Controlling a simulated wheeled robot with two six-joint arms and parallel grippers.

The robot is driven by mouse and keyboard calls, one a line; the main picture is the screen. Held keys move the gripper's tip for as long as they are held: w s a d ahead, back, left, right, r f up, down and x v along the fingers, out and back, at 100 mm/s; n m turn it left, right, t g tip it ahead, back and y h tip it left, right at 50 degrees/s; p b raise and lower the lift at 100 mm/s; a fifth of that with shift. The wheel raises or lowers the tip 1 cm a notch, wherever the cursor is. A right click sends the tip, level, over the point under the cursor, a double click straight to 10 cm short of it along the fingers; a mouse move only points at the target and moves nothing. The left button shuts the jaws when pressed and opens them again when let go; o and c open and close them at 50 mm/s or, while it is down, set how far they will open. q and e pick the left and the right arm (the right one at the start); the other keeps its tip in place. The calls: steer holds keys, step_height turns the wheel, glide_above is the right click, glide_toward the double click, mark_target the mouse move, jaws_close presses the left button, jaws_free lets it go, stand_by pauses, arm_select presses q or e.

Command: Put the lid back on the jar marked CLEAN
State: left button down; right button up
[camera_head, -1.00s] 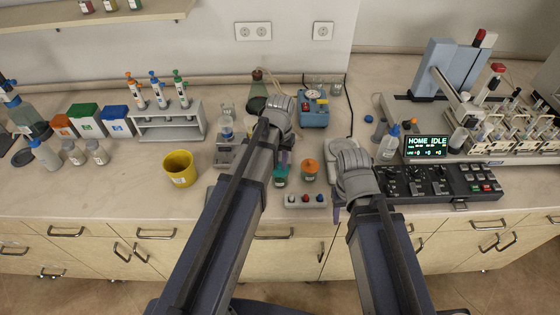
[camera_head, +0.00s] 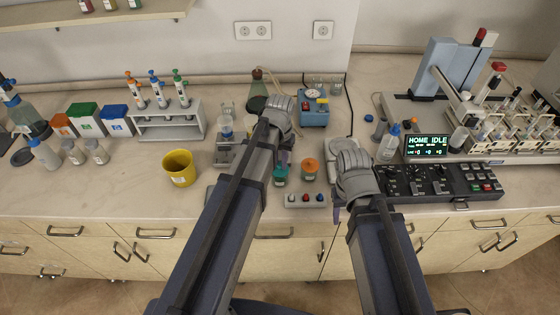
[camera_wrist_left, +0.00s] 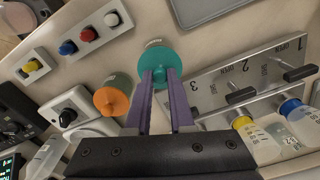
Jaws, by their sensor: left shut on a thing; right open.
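A teal lid (camera_wrist_left: 157,66) with a knob shows in the left wrist view, between the tips of my purple fingers. My left gripper (camera_wrist_left: 160,78) is shut on this lid's knob. A pale jar rim or label shows just beyond the lid; I cannot tell whether the lid is fully seated. In the head view the teal lid (camera_head: 280,172) is at the bench front, left of a jar with an orange lid (camera_head: 309,166). The orange lid also shows in the left wrist view (camera_wrist_left: 111,101). No CLEAN marking is readable. My right gripper (camera_head: 337,213) is open, empty, near the bench edge.
A button box (camera_head: 305,200) stands in front of the jars. A numbered metal rack (camera_wrist_left: 225,82) stands beside the teal lid in the wrist view. A yellow tub (camera_head: 179,167) stands left, and a control panel (camera_head: 435,182) right. Bench between tub and left arm is mostly clear.

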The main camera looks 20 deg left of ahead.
arm_select(q)
steer(key=shift+c, duration=1.1)
jaws_free()
steer(key=shift+r, duration=0.1)
steer(key=shift+r+p, duration=2.35)
steer(key=shift+p, duration=0.1)
steer(key=shift+r+p, duration=1.1)
jaws_close()
